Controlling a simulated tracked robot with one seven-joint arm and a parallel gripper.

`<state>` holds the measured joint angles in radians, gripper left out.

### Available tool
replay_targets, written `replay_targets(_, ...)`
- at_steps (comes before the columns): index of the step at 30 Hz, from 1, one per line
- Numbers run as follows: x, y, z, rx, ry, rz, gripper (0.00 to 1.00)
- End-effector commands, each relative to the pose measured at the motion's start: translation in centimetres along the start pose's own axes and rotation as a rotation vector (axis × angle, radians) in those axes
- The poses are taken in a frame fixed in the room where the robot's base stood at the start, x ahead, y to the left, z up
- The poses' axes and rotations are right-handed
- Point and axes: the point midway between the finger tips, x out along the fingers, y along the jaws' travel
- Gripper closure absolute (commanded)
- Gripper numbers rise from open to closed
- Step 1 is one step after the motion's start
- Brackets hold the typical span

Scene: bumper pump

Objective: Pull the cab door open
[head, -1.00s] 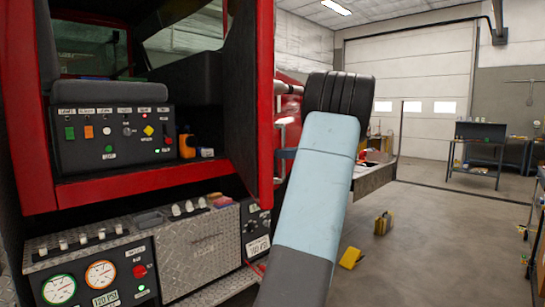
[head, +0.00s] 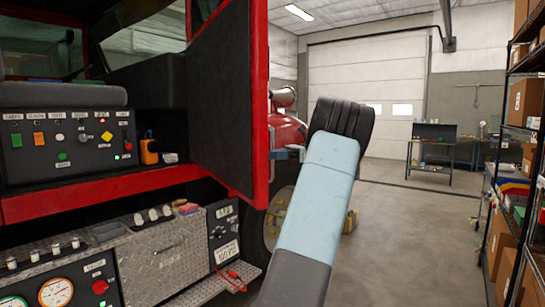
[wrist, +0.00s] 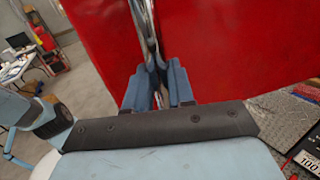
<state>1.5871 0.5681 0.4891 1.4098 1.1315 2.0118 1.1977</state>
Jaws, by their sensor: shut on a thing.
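The cab door (head: 222,105) stands ajar in the head view, with its dark inner face and red edge showing. Its red outer face (wrist: 235,50) fills much of the wrist view. A shiny metal door handle (wrist: 146,35) runs down between the blue fingers of my gripper (wrist: 157,88). My gripper is shut on this handle. In the head view my gripper (head: 288,153) is at the outer side of the door, partly hidden behind my arm and the door edge.
The open cab with a switch panel (head: 70,140) is at left, above a pump panel with gauges (head: 57,293). A shelf rack with boxes (head: 515,150) stands at right. A workbench (head: 432,155) is at the back.

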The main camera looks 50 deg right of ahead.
Motion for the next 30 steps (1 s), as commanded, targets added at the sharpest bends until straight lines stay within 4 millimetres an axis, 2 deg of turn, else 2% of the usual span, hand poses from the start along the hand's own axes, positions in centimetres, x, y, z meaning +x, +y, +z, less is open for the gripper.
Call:
replay_targets(7,0.5,-0.3,0.1,-0.004,0.000,0.000,1.00)
replay_targets(8,0.5,-0.3,0.1,-0.004,0.000,0.000,0.75)
replay_targets(15,0.4,-0.2,0.1,-0.002,0.000,0.001,0.54)
replay_targets(24,0.0,-0.1,0.0,-0.001,-0.001,0.001,0.54)
replay_targets(30,-2.3,-0.1,-0.1,-0.002,-0.002,-0.001,0.54)
